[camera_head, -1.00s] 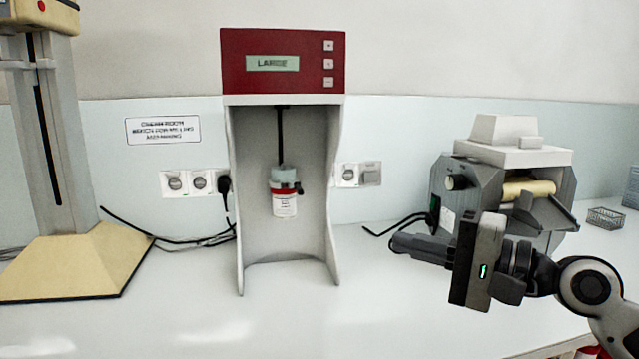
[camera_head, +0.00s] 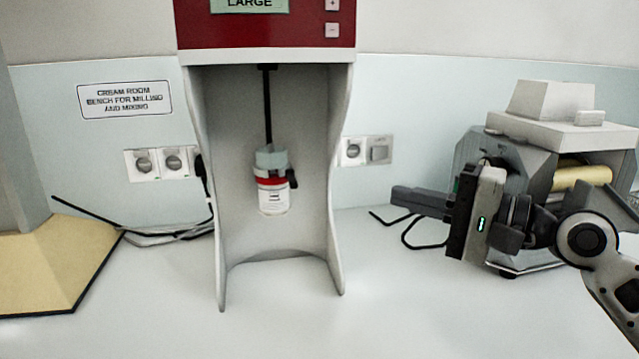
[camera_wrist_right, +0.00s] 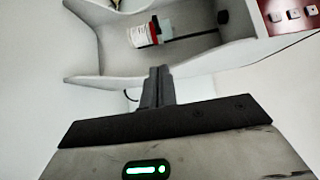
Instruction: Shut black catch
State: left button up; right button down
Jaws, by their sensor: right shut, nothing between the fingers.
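The black catch (camera_head: 292,178) sits on the right side of the red collar around a white jar (camera_head: 273,197), and juts out to the right. The jar hangs upright under a grey-green holder (camera_head: 270,158) on a black shaft inside the mixer's bay. In the right wrist view the jar (camera_wrist_right: 140,37) lies sideways in the picture, with the black catch (camera_wrist_right: 155,25) beside its collar. My right gripper (camera_head: 394,194) is shut and empty, to the right of the mixer and apart from the catch. Its fingertips (camera_wrist_right: 158,70) point toward the bay. My left gripper is out of view.
The mixer (camera_head: 343,200) has side walls flanking the jar, and its front is open. A grey mill (camera_head: 560,125) with a cream roller stands behind my right arm. A beige stand base (camera_head: 60,260) is at the left. Cables lie on the bench; its front is clear.

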jog(key=p, duration=0.3)
send_near(292, 179)
jog(key=w, duration=0.5)
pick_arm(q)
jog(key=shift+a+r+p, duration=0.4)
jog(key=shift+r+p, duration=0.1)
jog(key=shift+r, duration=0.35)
pick_arm(e)
jog(key=a, duration=0.2)
jog(key=s+a, duration=0.1)
jog(key=a, duration=0.1)
jog(key=shift+a+f, duration=0.15)
jog(key=shift+f, duration=0.1)
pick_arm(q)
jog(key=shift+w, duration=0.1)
